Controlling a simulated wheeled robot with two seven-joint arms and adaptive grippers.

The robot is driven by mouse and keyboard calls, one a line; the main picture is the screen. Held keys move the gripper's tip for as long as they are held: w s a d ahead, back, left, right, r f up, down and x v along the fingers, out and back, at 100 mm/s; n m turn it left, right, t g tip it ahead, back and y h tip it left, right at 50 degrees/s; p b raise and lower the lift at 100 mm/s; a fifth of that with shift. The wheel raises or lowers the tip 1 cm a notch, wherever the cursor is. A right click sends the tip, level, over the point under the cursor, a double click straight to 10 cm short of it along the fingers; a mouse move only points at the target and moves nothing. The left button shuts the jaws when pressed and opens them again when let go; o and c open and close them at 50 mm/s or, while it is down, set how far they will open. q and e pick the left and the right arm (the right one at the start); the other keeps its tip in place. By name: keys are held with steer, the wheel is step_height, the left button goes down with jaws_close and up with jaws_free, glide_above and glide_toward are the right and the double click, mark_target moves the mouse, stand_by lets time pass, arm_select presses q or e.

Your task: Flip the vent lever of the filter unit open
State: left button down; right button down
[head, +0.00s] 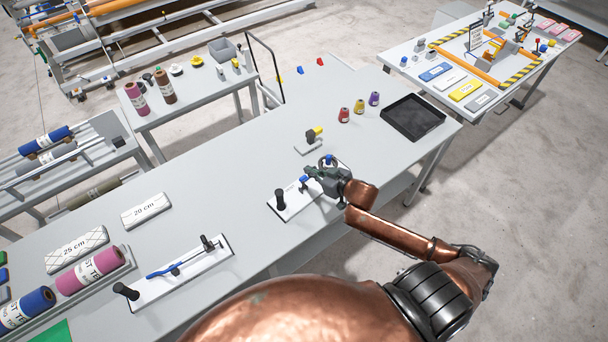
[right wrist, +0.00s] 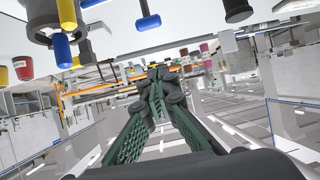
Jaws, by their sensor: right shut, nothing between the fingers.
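A white labelled base plate (head: 291,212) lies on the long table, with a black post (head: 281,199) at its left end. Blue-ended parts show on it beside my right gripper (head: 313,173), one on the left (head: 304,182) and one behind (head: 327,160). I take this as the filter unit; which blue part is the vent lever I cannot tell. The right wrist view shows a dark round body (right wrist: 45,22), a blue handle (right wrist: 62,50), and a second blue handle (right wrist: 148,22). My right gripper's fingers (right wrist: 155,85) are together and empty. It hides part of the plate. My left gripper is not seen.
Behind stands a small fixture with a yellow handle (head: 317,131). Another plate with a long blue lever (head: 175,267) lies front left. Bare table (head: 220,180) lies left of the gripper.

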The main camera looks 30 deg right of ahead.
mark_target(304, 178)
steer(key=w+f, duration=0.1)
steer(key=w+f+p, duration=0.1)
steer(key=w+f, duration=0.1)
steer(key=w+a+f, duration=0.1)
steer(key=f, duration=0.1)
steer(key=shift+w+f, duration=0.1)
steer(key=shift+w, duration=0.15)
steer(key=shift+s+d+f+p, duration=0.15)
steer(key=shift+s+f+p, duration=0.2)
steer(key=shift+s, duration=0.15)
steer(key=shift+f, duration=0.15)
